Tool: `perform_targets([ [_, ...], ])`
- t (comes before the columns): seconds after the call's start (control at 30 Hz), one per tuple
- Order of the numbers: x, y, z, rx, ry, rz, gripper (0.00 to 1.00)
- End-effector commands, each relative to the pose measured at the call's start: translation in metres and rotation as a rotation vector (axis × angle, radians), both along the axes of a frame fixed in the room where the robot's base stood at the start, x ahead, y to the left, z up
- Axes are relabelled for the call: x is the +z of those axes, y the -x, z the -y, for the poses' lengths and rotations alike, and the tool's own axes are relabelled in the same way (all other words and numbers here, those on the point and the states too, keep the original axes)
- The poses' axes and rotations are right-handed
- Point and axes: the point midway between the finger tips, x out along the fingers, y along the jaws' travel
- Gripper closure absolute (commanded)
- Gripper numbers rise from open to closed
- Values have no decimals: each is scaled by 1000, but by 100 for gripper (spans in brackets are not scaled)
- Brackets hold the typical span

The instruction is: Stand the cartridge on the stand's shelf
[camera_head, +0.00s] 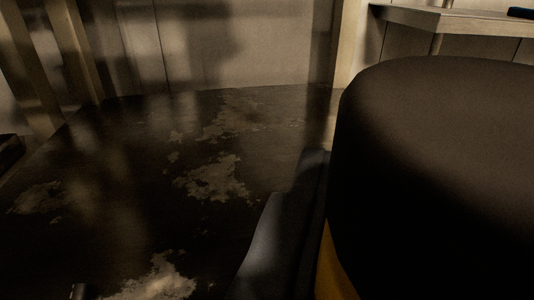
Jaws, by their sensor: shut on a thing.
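A large dark, round-topped cylinder, which I take for the cartridge (435,150), fills the right side of the view, very close to the camera. A strip of yellow shows below its dark top at the lower left edge. My gripper (288,230) shows as one dark finger pressed along the left side of the cartridge, and it is shut on it. The other finger is hidden behind the cartridge. A pale shelf (440,18) on a thin post stands at the top right, beyond the cartridge. I cannot tell for sure whether it is the stand's shelf. The cartridge's lower end is out of view.
A dark floor or deck (120,190) with worn, pale patches spreads across the left and middle and looks mostly clear. Pale upright posts (75,60) stand at the back left. A panelled wall (225,45) closes the back. A small dark object (521,13) lies on the shelf.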

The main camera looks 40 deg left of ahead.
Motion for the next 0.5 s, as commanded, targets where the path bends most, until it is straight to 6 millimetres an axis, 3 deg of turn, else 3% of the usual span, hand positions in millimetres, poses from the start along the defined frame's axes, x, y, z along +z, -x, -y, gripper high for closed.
perform_targets([
  [0.23,-5,-23,-44,1,-3,5,94],
  [0.5,-12,-28,-53,-1,1,-1,94],
])
